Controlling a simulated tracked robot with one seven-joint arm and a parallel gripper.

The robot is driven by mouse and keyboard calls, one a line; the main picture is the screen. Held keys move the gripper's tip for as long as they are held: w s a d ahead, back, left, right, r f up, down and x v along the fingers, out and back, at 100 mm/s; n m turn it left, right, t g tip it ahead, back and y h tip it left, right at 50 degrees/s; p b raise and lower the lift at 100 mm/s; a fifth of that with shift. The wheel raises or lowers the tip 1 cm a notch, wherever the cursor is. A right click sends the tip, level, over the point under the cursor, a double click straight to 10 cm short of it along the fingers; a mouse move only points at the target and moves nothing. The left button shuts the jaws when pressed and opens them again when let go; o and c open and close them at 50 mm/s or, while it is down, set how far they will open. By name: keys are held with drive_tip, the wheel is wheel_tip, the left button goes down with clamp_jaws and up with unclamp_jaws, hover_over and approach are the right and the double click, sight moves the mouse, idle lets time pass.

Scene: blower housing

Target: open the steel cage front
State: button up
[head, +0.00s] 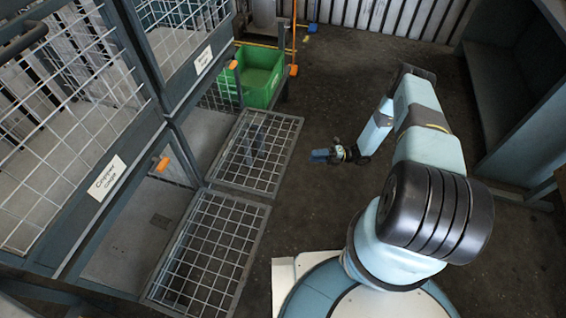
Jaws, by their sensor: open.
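A grey steel cage frame (165,75) with white wire mesh stands along the left side. Two lower mesh fronts, a nearer one (208,250) and a farther one (256,152), lie folded out from the frame, and the lower bays behind them show open. Upper mesh panels (60,120) stand upright above, with white labels (107,178) too small to read surely. Which front is the steel one I cannot tell. My gripper (322,156) is open and empty, to the right of the farther mesh front and apart from it. Its fingertips are small in view.
A green bin (258,75) stands beyond the farther mesh front. A grey cabinet (515,95) stands at the right.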

sight(284, 162)
drive_tip(key=shift+m+t, duration=0.3)
drive_tip(key=shift+m, duration=0.4)
drive_tip(key=a, duration=0.4)
drive_tip(key=s+a, duration=0.1)
drive_tip(key=a, duration=0.4)
drive_tip(key=s+a, duration=0.1)
drive_tip(key=a, duration=0.4)
drive_tip(key=shift+f, duration=0.25)
drive_tip(key=shift+a, duration=0.1)
drive_tip(key=shift+s, duration=0.1)
clamp_jaws()
